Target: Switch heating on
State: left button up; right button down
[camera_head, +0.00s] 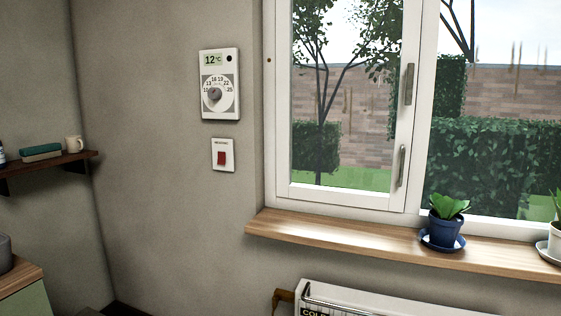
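A white thermostat (220,84) hangs on the grey wall left of the window. Its small display (214,60) reads 12 °C, and a grey round dial (215,94) with numbers sits below it. Beneath the thermostat is a white wall plate (222,166) with a red rocker switch (222,158); its small label is too tiny to read. I cannot tell which way the rocker is tipped. A white radiator (370,305) with a partly visible "COLD" label shows at the bottom edge under the sill. Neither of my grippers is in view.
A wooden window sill (340,240) juts out right of the switch, bearing a blue potted plant (445,228) and a white pot (555,240). The wall around the switch is clear.

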aim_at(222, 155)
jog(key=z, duration=0.1)
jog(key=i, duration=0.75)
jog(key=u, duration=0.8)
jog(key=i, duration=0.45)
jog(key=u, duration=0.5)
